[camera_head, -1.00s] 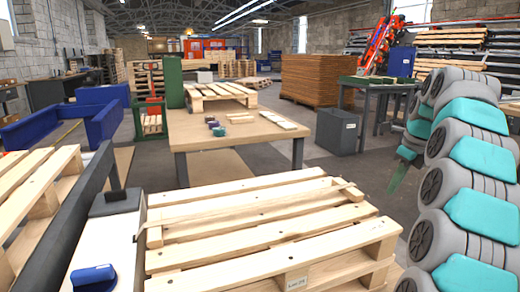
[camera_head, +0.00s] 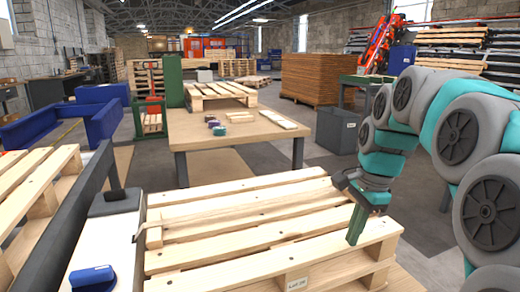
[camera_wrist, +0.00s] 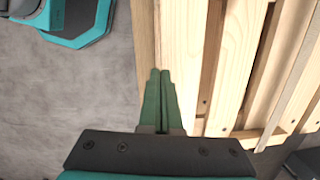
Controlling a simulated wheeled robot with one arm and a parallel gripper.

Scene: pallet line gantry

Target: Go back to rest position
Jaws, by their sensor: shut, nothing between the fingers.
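My gripper (camera_head: 356,224) hangs over the right front part of the nearest wooden pallet (camera_head: 240,212) in the head view, its green fingers pointing down. In the wrist view my gripper (camera_wrist: 160,78) has its two green fingers side by side, shut and empty. The pallet (camera_wrist: 231,60) fills the right of the wrist view, and the fingertips lie in front of its edge; I cannot tell how far above it they are. A loose thin wooden slat (camera_head: 245,206) lies across the pallet's top boards.
A worktable (camera_head: 255,137) behind the pallet bears another pallet (camera_head: 219,92) and small blocks. A dark rail (camera_head: 85,205) and a blue object (camera_head: 92,279) are at left. A grey bin (camera_head: 337,130) stands right of the worktable. Grey floor (camera_wrist: 70,110) is clear left of the pallet.

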